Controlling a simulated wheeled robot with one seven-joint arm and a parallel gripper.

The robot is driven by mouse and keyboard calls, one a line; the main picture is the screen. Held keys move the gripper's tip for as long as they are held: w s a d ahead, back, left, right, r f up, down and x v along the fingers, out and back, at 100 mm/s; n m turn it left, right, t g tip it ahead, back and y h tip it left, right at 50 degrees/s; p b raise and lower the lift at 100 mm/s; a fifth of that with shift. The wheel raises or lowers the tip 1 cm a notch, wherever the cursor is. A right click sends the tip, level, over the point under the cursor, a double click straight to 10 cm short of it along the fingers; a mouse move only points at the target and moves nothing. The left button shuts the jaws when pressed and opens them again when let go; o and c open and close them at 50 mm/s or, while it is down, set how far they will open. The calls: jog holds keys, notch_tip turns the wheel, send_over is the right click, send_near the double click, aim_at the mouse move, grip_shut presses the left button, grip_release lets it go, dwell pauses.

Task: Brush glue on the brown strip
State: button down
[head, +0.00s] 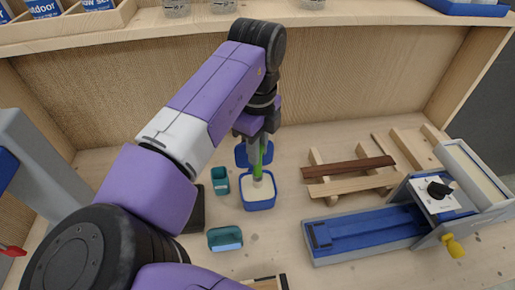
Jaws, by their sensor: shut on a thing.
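The brown strip (348,167) lies across light wooden supports right of the middle of the head view, with a paler strip (352,185) in front of it. My gripper (259,143) points down and is shut on a brush (257,172) with a green handle. The brush's lower end is at or inside a blue tub (259,205) holding whitish glue (262,189). I cannot tell how deep the bristles sit. My gripper is left of the brown strip, and my arm partly hides the fingers.
Small teal trays (220,180) (225,239) stand left of the tub. Another blue container (241,154) is behind it. A blue and grey clamp-like device (365,228) stands at the right. Wooden walls and a shelf close the back. Bare bench lies between tub and supports.

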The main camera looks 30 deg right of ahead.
jog(key=shift+r+p, duration=2.3)
jog(key=shift+r, duration=0.8)
